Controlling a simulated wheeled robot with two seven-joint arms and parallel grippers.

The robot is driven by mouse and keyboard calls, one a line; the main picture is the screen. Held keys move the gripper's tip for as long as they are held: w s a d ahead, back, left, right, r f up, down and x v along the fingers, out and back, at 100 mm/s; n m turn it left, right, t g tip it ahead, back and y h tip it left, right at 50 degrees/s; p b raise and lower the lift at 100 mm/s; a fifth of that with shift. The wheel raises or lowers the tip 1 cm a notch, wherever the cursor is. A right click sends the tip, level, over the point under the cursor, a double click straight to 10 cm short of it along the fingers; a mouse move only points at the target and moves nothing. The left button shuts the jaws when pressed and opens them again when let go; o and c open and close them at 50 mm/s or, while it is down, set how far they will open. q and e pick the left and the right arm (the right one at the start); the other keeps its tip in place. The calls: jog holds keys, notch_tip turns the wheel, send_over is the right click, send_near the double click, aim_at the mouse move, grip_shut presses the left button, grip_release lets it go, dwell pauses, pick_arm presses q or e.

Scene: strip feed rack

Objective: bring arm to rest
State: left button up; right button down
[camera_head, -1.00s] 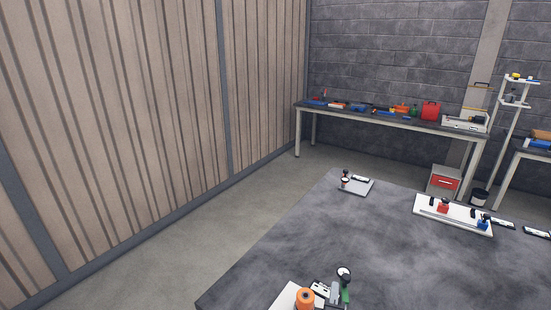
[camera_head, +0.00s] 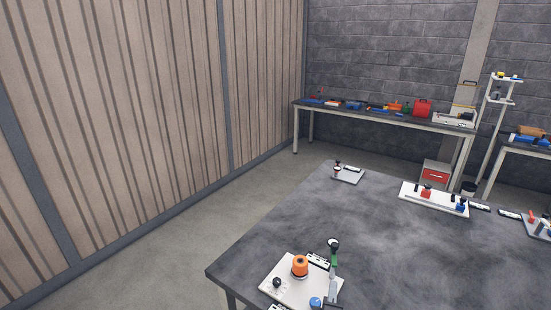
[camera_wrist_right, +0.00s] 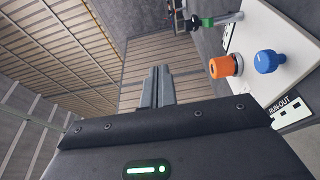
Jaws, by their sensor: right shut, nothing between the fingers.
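My right gripper (camera_wrist_right: 157,88) shows in the right wrist view. Its two grey fingers are together with nothing between them. It is apart from the white board (camera_wrist_right: 285,35) on the right of that view, which carries an orange cylinder (camera_wrist_right: 224,66) and a blue knob (camera_wrist_right: 268,61). I cannot make out the right gripper clearly in the head view. My left gripper is in neither view.
In the head view, the board (camera_head: 283,292) lies at the near corner of the dark table (camera_head: 330,215). A small plate (camera_head: 349,177) and a white strip board (camera_head: 415,200) lie farther back. The middle is clear. A ribbed wall (camera_head: 120,130) stands left.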

jog(key=s+d+f+m+g+y, duration=0.3)
jog(key=s+f+m+g+y, duration=0.35)
jog(key=s, duration=0.65)
jog(key=s+d+f+m+g+h, duration=0.1)
jog(key=s+d+f+m+g, duration=0.2)
jog(key=s, duration=0.6)
jog(key=s+d+m+g+h, duration=0.1)
jog(key=s+d+m+g, duration=0.25)
jog(key=s, duration=0.45)
jog(key=s+f+g+b, duration=0.25)
jog(key=f+b, duration=0.55)
jog(key=f, duration=2.9)
pick_arm(q)
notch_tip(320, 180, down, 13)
jog(key=b, duration=0.5)
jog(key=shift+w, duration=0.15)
pick_arm(e)
jog(key=s+d+f, duration=0.2)
jog(key=s+f, duration=1.4)
jog(key=f, duration=0.1)
jog(key=shift+d+f+n+g, duration=0.3)
jog(key=shift+d+f+g, duration=0.05)
jog(key=shift+f+g, duration=0.1)
